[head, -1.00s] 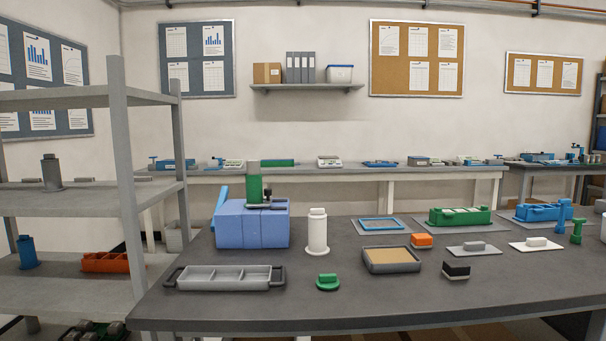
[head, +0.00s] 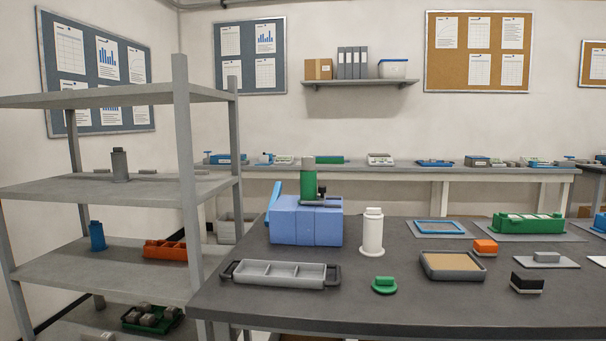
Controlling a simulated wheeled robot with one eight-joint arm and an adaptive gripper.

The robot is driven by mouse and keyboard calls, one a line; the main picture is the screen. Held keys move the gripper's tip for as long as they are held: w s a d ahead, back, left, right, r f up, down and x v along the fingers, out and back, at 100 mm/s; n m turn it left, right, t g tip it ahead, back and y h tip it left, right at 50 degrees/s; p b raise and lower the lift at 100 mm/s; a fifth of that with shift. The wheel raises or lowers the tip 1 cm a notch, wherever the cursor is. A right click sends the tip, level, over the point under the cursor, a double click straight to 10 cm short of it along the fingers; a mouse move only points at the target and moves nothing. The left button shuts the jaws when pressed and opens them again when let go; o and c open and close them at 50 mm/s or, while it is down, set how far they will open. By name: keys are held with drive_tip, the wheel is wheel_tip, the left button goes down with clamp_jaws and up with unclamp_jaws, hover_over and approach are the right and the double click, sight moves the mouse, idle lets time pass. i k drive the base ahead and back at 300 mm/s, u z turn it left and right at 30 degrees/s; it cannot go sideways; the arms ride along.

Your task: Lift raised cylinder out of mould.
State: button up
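A grey cylinder (head: 308,163) stands upright, its top part sticking up out of a green mould (head: 308,186). Its lower part is hidden inside the mould. The mould stands on a blue block-shaped device (head: 305,222) with a blue lever (head: 276,200) on its left side and a small dark clamp at the mould's right. This device is on the dark table, at the middle of the head view. My gripper is not in view.
A white cylinder (head: 372,232) stands just right of the device. A grey three-part tray (head: 281,287) and a green knobbed disc (head: 384,286) lie in front. A sand-filled tray (head: 452,265) is to the right. A grey shelf rack (head: 184,150) stands close at the left.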

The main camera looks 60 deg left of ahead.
sight(308, 162)
drive_tip(key=k, duration=1.95)
drive_tip(key=u, duration=1.8)
drive_tip(key=i, duration=1)
drive_tip(key=z, duration=0.05)
